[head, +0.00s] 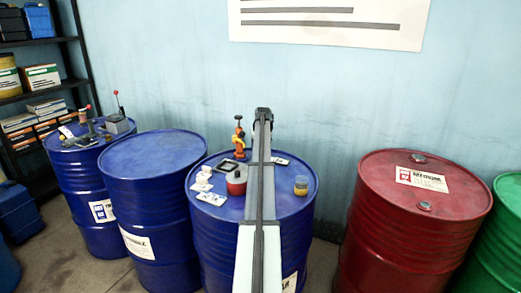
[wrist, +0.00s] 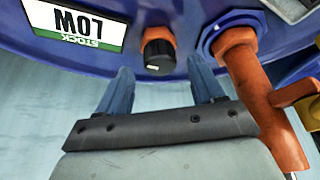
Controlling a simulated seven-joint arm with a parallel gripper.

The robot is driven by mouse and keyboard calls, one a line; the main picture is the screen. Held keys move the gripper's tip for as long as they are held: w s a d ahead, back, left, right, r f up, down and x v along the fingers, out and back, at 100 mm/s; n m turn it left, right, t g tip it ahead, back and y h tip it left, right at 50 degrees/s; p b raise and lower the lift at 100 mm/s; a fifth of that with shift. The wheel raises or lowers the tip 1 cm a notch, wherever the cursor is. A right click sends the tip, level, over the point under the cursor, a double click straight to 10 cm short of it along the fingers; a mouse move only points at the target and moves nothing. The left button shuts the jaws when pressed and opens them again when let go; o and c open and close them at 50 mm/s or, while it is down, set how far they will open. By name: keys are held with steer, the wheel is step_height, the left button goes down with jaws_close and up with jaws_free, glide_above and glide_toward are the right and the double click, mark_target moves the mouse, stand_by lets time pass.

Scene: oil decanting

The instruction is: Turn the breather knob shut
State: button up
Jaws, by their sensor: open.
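The breather knob (wrist: 158,52) is a small black cap with an orange collar on the blue drum, at the top centre of the wrist view. My gripper (wrist: 160,68) is open, one finger to each side of the knob with a gap on both sides. The tips reach about level with the knob in the picture; I cannot tell whether they are around it or short of it. My arm hides the knob there.
An orange tap (wrist: 245,65) with a blue collar stands right of the fingers; it also shows in the head view (head: 239,138). A LOW stock sign (wrist: 78,22) is at left. A red pot (head: 236,182), white cups (head: 203,178) and an amber jar (head: 301,186) stand on the drum.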

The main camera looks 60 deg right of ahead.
steer(key=shift+x, duration=0.9)
steer(key=shift+c, duration=0.4)
steer(key=c, duration=1)
